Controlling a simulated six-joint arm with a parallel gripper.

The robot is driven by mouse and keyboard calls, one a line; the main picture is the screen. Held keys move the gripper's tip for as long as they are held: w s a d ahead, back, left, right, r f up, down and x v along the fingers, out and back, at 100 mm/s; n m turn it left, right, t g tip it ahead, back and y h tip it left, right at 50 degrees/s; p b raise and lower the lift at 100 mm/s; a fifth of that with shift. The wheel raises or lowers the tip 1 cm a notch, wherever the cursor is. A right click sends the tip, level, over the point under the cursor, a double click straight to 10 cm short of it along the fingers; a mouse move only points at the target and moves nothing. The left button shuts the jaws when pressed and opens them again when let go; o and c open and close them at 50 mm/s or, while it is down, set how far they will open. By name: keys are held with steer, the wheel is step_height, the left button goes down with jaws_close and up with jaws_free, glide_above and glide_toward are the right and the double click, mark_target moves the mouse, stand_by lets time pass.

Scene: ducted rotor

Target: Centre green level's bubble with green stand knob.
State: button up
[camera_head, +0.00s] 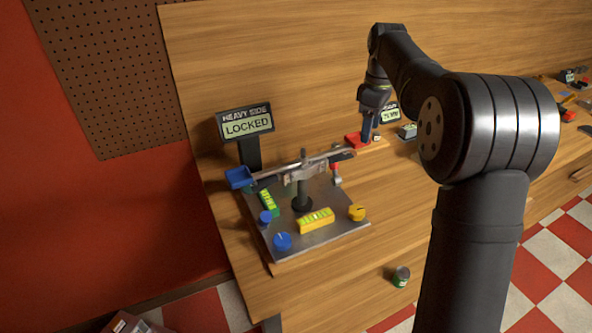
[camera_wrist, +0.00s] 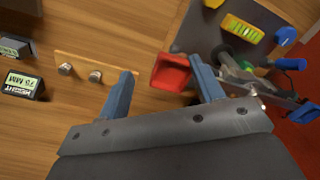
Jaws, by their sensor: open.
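The green level (camera_head: 267,202) lies on the left of the grey stand plate (camera_head: 325,235) in the head view; its bubble is too small to read. I cannot make out a green knob for certain; the clear knobs are blue (camera_head: 282,241), another blue (camera_head: 265,217) and yellow (camera_head: 357,213). In the wrist view a green part (camera_wrist: 222,53) shows beside the beam; I cannot tell what it is. My gripper (camera_head: 369,134) is open, right of the stand. In the wrist view its fingers (camera_wrist: 164,86) appear on either side of the red pan (camera_wrist: 170,72), with no visible grip.
A yellow level (camera_head: 316,221) lies at the plate's front. A balance beam (camera_head: 310,163) with a blue pan (camera_head: 240,178) crosses above. A "LOCKED" sign (camera_head: 246,124) stands behind. A wooden strip with two metal weights (camera_wrist: 95,76) and small displays lie nearby.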

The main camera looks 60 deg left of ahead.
steer(key=s+a+n, duration=0.3)
steer(key=s+a, duration=0.3)
steer(key=s, duration=0.3)
steer(key=s+a+n, duration=0.3)
steer(key=s+a, duration=0.3)
steer(key=s, duration=0.3)
steer(key=f, duration=1.7)
steer(key=shift+w+d, duration=0.1)
steer(key=shift+d, duration=0.15)
steer(key=c, duration=1)
